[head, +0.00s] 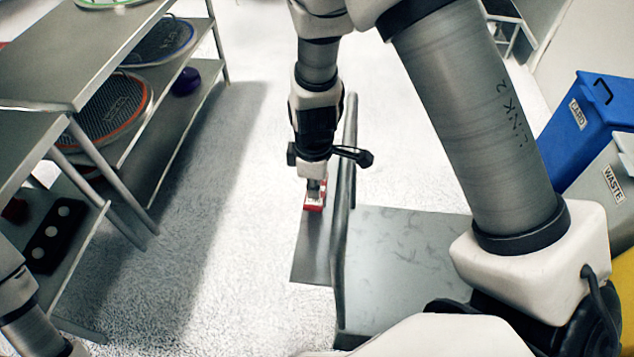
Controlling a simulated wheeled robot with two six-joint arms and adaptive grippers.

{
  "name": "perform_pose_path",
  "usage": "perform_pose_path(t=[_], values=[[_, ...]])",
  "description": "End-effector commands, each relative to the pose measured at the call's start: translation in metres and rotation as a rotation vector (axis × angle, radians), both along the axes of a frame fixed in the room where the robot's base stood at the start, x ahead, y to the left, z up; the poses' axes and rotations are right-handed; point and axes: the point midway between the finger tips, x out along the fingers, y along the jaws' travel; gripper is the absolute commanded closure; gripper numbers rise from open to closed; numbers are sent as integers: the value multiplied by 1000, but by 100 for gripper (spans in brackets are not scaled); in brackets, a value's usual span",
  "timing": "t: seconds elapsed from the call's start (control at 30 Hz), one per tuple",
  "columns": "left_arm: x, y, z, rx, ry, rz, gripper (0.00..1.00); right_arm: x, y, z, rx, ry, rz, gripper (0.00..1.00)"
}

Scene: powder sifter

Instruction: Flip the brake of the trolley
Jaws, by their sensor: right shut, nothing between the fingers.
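The trolley (410,262) stands at the lower middle, with a grey flat deck and an upright tube handle (340,235) on its left side. A small red brake (314,207) with a pale marking sits left of the handle, at the far end of a dark grey plate (313,258). My right gripper (316,187) points down right over the brake. Its fingers are shut with nothing between them and cover part of the brake. I cannot tell whether they touch it. Part of my left arm shows at the lower left, but its gripper is out of view.
A metal shelf rack (75,60) with round sieves (112,110) and a purple ball-like item (186,81) stands at the left. A blue bin (590,125) and a grey waste bin (608,185) stand at the right. The floor between rack and trolley is clear.

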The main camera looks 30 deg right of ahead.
Motion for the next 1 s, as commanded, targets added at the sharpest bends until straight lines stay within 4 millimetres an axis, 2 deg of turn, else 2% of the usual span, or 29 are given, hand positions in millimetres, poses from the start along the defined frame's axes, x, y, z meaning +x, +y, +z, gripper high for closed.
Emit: perform_pose_path(t=[0.03, 0.47, 1.0], values=[[0, 0, 9, 0, 0, 0, 60, 0, 0, 10, -1, -1, 0, 100], [0, 0, 41, 0, 0, 0, 60, 0, 0, 50, 0, 0, 0, 100], [0, 0, 41, 0, 0, 0, 60, 0, 0, 51, 0, 0, 0, 100]])
